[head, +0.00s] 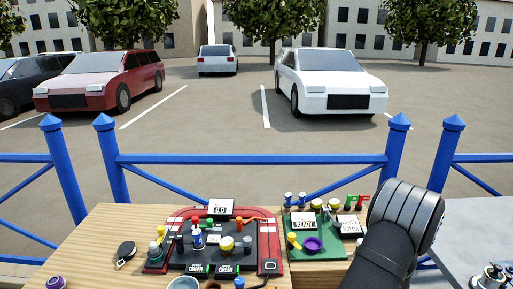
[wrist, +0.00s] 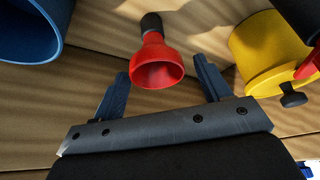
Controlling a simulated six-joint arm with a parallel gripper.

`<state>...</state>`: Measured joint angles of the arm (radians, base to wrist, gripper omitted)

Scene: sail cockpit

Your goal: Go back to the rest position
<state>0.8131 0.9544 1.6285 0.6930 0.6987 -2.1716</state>
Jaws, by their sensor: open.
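My gripper (wrist: 160,66) is open in the wrist view, its two dark blue fingers spread apart. A red flared piece with a black stem (wrist: 157,70) appears between and beyond the fingers, and I see no contact with them. In the head view my arm reaches in at the lower right, beside the green board (head: 328,254). The fingers cannot be made out in that view. The rest position is not marked by anything visible.
In the wrist view a blue round piece (wrist: 28,30) is upper left and a yellow one (wrist: 265,55) right, close to the fingers. A red-rimmed board (head: 268,222) with several small parts stands on the wooden table (head: 85,245). A blue railing (head: 250,160) runs behind it.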

